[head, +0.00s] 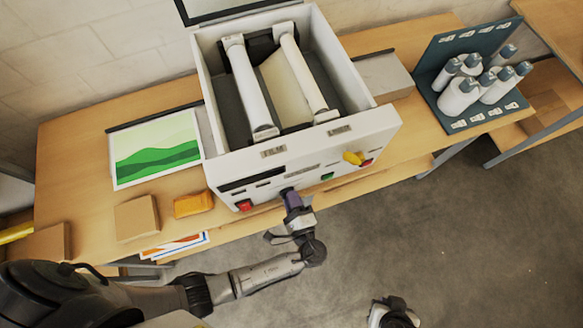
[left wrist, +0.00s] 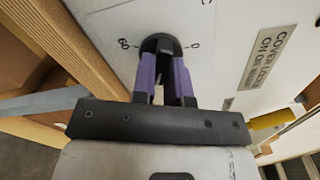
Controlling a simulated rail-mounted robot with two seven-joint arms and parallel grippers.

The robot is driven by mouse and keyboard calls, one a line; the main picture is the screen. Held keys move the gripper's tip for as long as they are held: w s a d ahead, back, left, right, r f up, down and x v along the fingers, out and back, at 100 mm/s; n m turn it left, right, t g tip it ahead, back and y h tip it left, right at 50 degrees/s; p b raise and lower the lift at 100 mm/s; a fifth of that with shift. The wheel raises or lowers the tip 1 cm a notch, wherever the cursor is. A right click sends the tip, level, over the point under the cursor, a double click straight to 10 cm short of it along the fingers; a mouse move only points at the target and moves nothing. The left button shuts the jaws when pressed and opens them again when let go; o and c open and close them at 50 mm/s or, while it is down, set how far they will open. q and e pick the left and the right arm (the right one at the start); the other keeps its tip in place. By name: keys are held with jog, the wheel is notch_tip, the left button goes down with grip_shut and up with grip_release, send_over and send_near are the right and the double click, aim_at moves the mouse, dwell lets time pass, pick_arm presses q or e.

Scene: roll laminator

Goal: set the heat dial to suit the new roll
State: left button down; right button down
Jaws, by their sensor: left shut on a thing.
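The laminator (head: 285,160) stands on the wooden bench with its cover open and two white rolls (head: 250,88) inside its bay. My left gripper (head: 291,197) is at the laminator's front panel. In the left wrist view the purple fingers (left wrist: 164,75) are shut on the black heat dial (left wrist: 160,45). The marks "60" and "0" show on the panel beside the dial; the fingers and knob hide the rest of the scale, and the pointer's setting cannot be told. My right gripper (head: 392,312) is low at the bottom edge, away from the bench; its jaws cannot be made out.
A red button (head: 244,205), a green button (head: 327,176) and a yellow lever (head: 352,158) are on the front panel. A green print (head: 157,148), a cardboard box (head: 137,218) and a yellow item (head: 193,204) lie left.

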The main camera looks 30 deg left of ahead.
pick_arm(q)
jog(key=shift+r+n+b, duration=0.2)
jog(key=shift+n+b, duration=3.7)
jog(key=shift+n, duration=0.5)
jog(key=c, duration=1.1)
grip_release()
jog(key=shift+c, duration=0.2)
jog(key=b+v, duration=0.1)
jog(key=v, duration=0.6)
jog(key=shift+s+d, duration=0.2)
jog(key=shift+d, duration=0.05)
